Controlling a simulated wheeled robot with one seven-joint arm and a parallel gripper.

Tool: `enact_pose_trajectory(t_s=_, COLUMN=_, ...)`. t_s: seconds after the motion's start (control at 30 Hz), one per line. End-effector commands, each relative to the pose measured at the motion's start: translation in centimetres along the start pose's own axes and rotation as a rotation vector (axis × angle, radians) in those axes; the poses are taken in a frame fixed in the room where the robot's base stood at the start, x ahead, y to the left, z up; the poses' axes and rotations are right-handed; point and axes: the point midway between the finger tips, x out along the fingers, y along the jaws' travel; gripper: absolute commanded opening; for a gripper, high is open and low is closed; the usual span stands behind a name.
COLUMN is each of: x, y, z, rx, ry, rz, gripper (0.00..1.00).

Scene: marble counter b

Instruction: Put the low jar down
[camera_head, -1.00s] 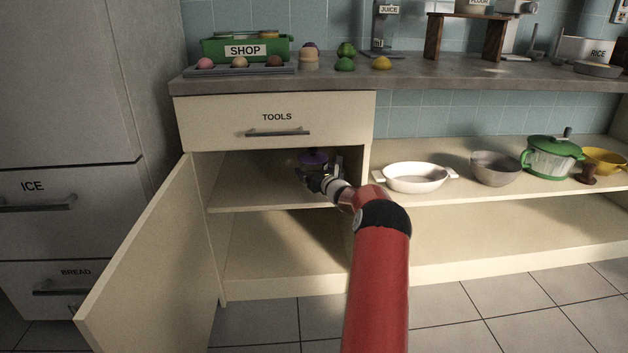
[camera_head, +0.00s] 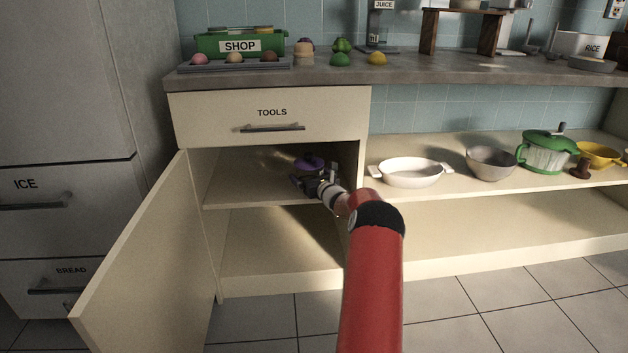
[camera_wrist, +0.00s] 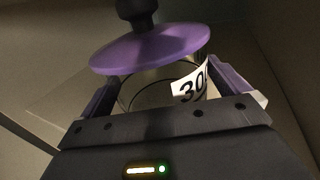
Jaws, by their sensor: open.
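The low jar (camera_wrist: 150,88) is a clear jar with a purple lid, a dark knob and a white label reading "30", cut off at the edge. It stands inside the open cupboard, on the upper shelf (camera_head: 240,190). In the head view only its purple lid (camera_head: 309,162) shows well; my gripper hides the body. My gripper (camera_head: 312,181) is open in front of the jar. In the wrist view my gripper (camera_wrist: 172,98) has one purple-padded finger on each side of the jar. I cannot tell whether either finger touches it.
The cupboard door (camera_head: 135,250) stands open at the left. The cupboard's right wall is close beside my gripper. A drawer marked TOOLS (camera_head: 270,115) is above. A white dish (camera_head: 411,173) and a grey bowl (camera_head: 490,162) stand on the shelf to the right. The lower cupboard shelf is bare.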

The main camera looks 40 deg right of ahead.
Motion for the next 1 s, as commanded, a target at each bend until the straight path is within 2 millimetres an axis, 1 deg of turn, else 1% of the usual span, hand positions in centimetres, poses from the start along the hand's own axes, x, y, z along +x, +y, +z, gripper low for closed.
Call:
enact_pose_trajectory(t_s=0.17, x=-1.8, y=-0.1, z=0.1, rx=0.0, ry=0.001, rz=0.0, gripper=1.0)
enact_pose_trajectory(t_s=0.27, x=-3.5, y=-0.1, z=0.1, rx=0.001, ry=0.002, rz=-0.002, gripper=1.0)
enact_pose_trajectory(t_s=0.5, x=-8.5, y=-0.1, z=0.1, rx=0.0, ry=0.002, rz=-0.002, gripper=1.0)
enact_pose_trajectory(t_s=0.63, x=-10.5, y=-0.1, z=0.1, rx=0.001, ry=0.002, rz=-0.001, gripper=1.0)
enact_pose_trajectory(t_s=0.73, x=-11.4, y=0.0, z=0.1, rx=0.0, ry=0.001, rz=0.0, gripper=1.0)
enact_pose_trajectory(t_s=0.9, x=-12.0, y=0.1, z=0.1, rx=-0.002, ry=0.0, rz=0.003, gripper=1.0)
enact_pose_trajectory(t_s=0.97, x=-11.9, y=0.8, z=0.5, rx=-0.018, ry=0.001, rz=0.02, gripper=1.0)
enact_pose_trajectory(t_s=1.0, x=-11.7, y=1.9, z=1.1, rx=-0.043, ry=0.004, rz=0.046, gripper=1.0)
